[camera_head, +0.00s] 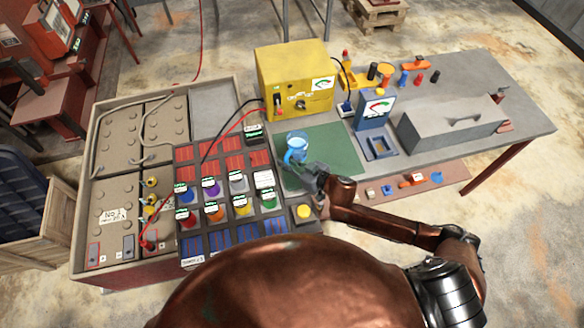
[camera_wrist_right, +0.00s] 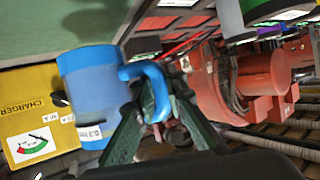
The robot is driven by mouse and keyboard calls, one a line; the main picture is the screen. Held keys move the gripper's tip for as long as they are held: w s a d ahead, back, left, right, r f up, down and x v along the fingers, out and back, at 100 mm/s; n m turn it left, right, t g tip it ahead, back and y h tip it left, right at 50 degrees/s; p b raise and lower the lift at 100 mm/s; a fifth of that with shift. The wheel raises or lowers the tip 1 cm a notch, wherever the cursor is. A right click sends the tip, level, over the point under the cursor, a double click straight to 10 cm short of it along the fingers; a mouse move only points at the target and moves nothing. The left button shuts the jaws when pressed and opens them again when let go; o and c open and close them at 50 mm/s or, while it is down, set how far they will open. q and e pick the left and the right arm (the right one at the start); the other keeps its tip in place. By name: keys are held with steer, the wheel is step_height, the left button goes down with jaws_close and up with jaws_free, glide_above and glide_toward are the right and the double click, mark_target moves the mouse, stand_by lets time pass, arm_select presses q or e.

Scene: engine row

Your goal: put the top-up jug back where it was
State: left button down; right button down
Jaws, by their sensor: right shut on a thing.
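The blue top-up jug (camera_head: 296,149) shows over the left part of the green mat (camera_head: 340,150), and it looks about upright. My right gripper (camera_head: 308,170) comes in from the lower right and is shut on the jug's handle. In the right wrist view the jug (camera_wrist_right: 92,85) is large at the left, with its curved blue handle between the fingers of the right gripper (camera_wrist_right: 150,98). I cannot tell whether the jug touches the mat. My left gripper is not in view.
A yellow charger (camera_head: 293,80) stands behind the mat. A blue gauge stand (camera_head: 375,118) and a grey toolbox (camera_head: 450,125) are to its right. A rack of coloured caps (camera_head: 225,195) and large batteries (camera_head: 125,150) are to its left. The mat's right part is clear.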

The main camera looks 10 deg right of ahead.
steer(key=shift+w+d+f, duration=0.2)
steer(key=shift+d+f, duration=0.55)
steer(key=shift+f, duration=0.1)
steer(key=shift+w+d+f, duration=0.1)
steer(key=shift+d+f, duration=0.05)
steer(key=shift+f, duration=0.8)
steer(key=shift+d+f, duration=0.15)
steer(key=shift+f, duration=0.8)
steer(key=shift+f+b, duration=0.15)
steer(key=shift+b, duration=0.15)
steer(key=c, duration=2)
jaws_free()
steer(key=shift+o, duration=0.2)
steer(key=v, duration=1.2)
